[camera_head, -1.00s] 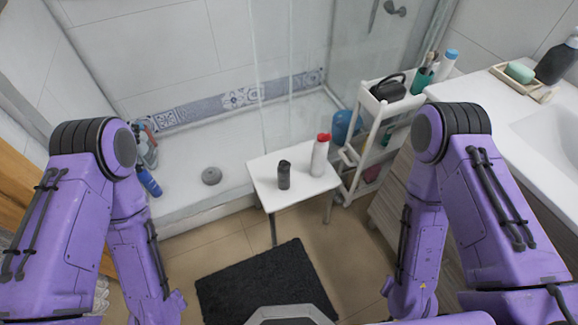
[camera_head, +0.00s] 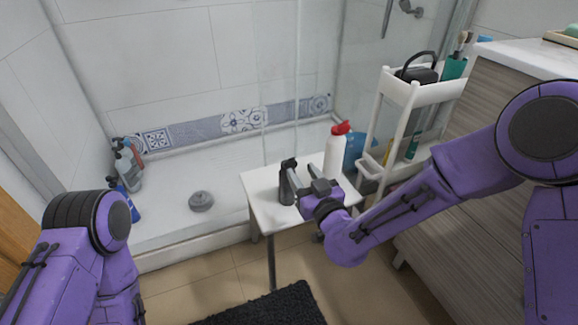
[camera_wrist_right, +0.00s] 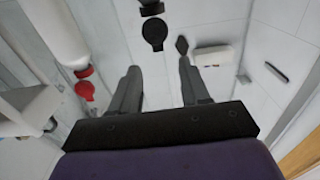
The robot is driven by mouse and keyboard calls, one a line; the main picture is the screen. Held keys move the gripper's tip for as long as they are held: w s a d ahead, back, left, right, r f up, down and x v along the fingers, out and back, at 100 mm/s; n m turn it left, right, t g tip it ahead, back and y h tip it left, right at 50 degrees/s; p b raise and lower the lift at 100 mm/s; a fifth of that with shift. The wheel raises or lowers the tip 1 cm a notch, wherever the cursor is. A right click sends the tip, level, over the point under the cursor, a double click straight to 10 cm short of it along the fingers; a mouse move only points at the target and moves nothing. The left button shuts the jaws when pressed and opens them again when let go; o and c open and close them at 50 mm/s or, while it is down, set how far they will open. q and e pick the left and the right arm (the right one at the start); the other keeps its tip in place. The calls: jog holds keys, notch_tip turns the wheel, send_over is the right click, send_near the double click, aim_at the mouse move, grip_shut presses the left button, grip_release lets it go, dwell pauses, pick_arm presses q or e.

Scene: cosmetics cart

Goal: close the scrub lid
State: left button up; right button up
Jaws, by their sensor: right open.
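A dark grey bottle (camera_head: 288,186) stands on the small white table (camera_head: 263,214). Its black flip lid (camera_wrist_right: 153,35) shows swung open in the right wrist view. A white bottle (camera_head: 333,155) with a red cap (camera_head: 341,127) stands to its right; its red lid (camera_wrist_right: 86,91) also hangs open in the wrist view. I cannot tell from the labels which bottle is the scrub. My right gripper (camera_head: 304,175) is open and empty, its fingers pointing toward the dark bottle from the right. Contact cannot be told. My left gripper is out of view.
A white shelf cart (camera_head: 385,115) stands right of the table, near the wooden cabinet (camera_head: 470,200). The shower tray (camera_head: 180,235) with several bottles (camera_head: 128,165) in its left corner lies behind. A dark mat (camera_head: 270,310) lies on the floor in front.

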aim_at(291, 164)
jog(key=b+x, duration=0.1)
jog(key=x, duration=0.8)
jog(key=shift+w+f, duration=0.1)
grip_shut()
